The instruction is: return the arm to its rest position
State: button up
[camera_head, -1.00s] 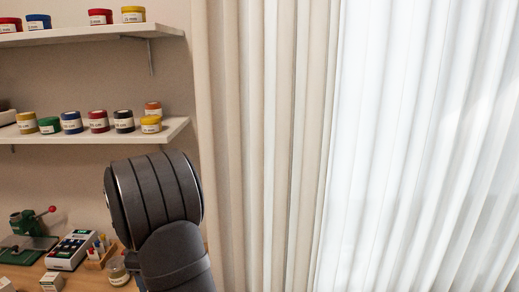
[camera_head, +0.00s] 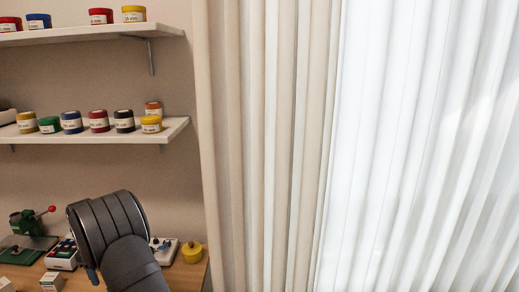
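My arm (camera_head: 118,240) shows at the lower left as dark grey rounded links rising from the bottom edge. It stands in front of the wooden worktop and hides part of what lies there. The gripper at its end is not visible in the camera_head view, so its fingers and anything in them cannot be seen.
Two white shelves, an upper one (camera_head: 95,36) and a lower one (camera_head: 90,136), hold several coloured jars. The worktop (camera_head: 190,276) bears a green press with a red knob (camera_head: 32,222), small devices and a yellow container (camera_head: 191,252). Curtains (camera_head: 265,150) fill the right.

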jog(key=s+a+f, duration=0.1)
jog(key=a, duration=0.1)
jog(key=a+f, duration=0.2)
jog(key=s+a+f, duration=0.1)
jog(key=a+f, duration=0.1)
jog(key=a, duration=0.1)
jog(key=shift+s, duration=0.3)
jog(key=shift+s+a+f, duration=0.15)
jog(key=shift+a+f, duration=0.15)
jog(key=shift+a, duration=0.1)
